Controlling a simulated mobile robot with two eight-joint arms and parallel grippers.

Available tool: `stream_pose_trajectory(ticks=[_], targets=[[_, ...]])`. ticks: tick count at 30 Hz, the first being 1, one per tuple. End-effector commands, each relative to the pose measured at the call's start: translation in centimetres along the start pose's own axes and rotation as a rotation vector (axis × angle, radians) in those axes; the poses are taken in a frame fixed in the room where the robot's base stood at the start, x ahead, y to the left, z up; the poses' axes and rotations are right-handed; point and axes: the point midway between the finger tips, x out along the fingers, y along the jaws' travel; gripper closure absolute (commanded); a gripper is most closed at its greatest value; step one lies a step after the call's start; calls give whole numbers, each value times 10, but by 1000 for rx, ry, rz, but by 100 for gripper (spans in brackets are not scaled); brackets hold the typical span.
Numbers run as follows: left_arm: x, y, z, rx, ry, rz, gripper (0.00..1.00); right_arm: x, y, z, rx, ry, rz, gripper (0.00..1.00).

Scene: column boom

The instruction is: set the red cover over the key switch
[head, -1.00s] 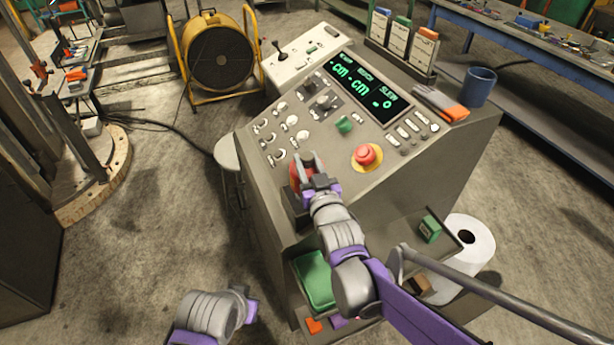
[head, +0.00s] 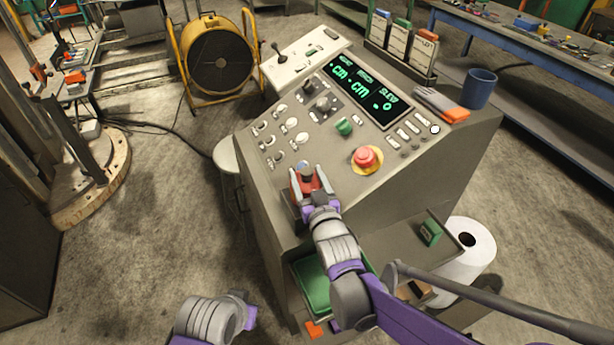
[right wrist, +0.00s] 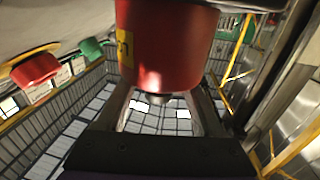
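The red cover (head: 303,183) is between the two fingers of my right gripper (head: 309,182), at the lower left edge of the sloped console panel. In the right wrist view the red cover (right wrist: 165,45) fills the upper middle, with a yellow label on its side; the gripper (right wrist: 160,115) has a finger on each side of it. A small round piece shows at the cover's upper end in the head view; I cannot tell whether it is the key switch. The key switch is otherwise not clearly visible. My left gripper (head: 240,310) is low at the front, fingers unclear.
The red stop button (head: 366,157) on its yellow base stands right of my right gripper. A green button (head: 344,127) and several white knobs are above. An orange-grey glove (head: 441,104) and blue mug (head: 479,87) stand at the console's upper right. A green bin (head: 314,287) is below.

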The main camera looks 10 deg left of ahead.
Motion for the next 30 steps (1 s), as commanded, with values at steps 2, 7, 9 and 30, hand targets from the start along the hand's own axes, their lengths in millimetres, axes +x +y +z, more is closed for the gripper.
stream_pose_trajectory(ticks=[2, 7, 9, 30], targets=[[0, 0, 0, 0, 0, 0, 100, 0, 0, 0, 0, 0, 0, 32], [-2, 0, -2, 0, 2, 0, 100, 0, 0, -4, 0, 1, 0, 32], [-1, 0, -1, 0, 1, 0, 100, -6, 0, -3, 1, 0, 0, 32], [7, 0, 6, 0, -4, 0, 100, -119, 0, -3, 0, 0, 0, 32]])
